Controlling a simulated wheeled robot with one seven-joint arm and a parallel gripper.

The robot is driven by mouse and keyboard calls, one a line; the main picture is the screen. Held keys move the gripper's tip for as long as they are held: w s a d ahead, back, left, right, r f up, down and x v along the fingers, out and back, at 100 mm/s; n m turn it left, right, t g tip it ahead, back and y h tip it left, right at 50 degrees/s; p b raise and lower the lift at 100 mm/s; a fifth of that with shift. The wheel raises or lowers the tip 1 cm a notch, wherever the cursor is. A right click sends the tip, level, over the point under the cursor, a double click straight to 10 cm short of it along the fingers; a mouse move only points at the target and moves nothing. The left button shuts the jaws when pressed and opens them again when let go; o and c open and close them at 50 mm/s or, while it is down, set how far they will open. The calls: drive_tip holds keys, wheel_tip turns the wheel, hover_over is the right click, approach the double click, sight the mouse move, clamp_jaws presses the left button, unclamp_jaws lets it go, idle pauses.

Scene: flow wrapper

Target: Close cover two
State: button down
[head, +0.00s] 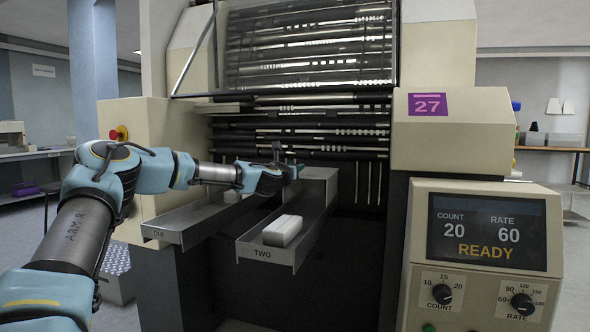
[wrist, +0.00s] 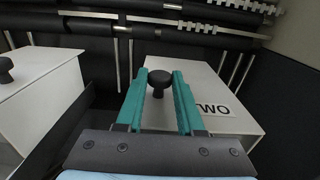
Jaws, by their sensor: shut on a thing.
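Cover two (wrist: 205,88) is a pale box-like cover with a TWO label, close below the wrist camera. Its black knob (wrist: 158,83) stands between the teal fingers of my gripper (wrist: 160,76), which is shut on it. In the head view my gripper (head: 293,171) is at the grey cover over the rear of tray two (head: 300,246). The front of tray two is uncovered, and a white block (head: 282,230) lies in it. My gripper hides the knob in the head view.
Tray one (head: 165,234) runs alongside on the left. Another pale cover with a black knob (wrist: 5,68) shows at the left of the wrist view. Black rollers (head: 300,133) lie behind. The control panel (head: 487,232) reads READY at the right.

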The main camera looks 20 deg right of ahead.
drive_tip(key=c, duration=0.8)
unclamp_jaws()
drive_tip(key=shift+w+a+f, duration=0.15)
drive_tip(key=shift+f, duration=0.1)
drive_tip(key=shift+c, duration=0.2)
drive_tip(key=shift+o, duration=1.4)
drive_tip(key=shift+r, duration=0.1)
drive_tip(key=v, duration=1)
drive_tip(key=shift+s+a, duration=0.25)
drive_tip(key=shift+s, duration=0.1)
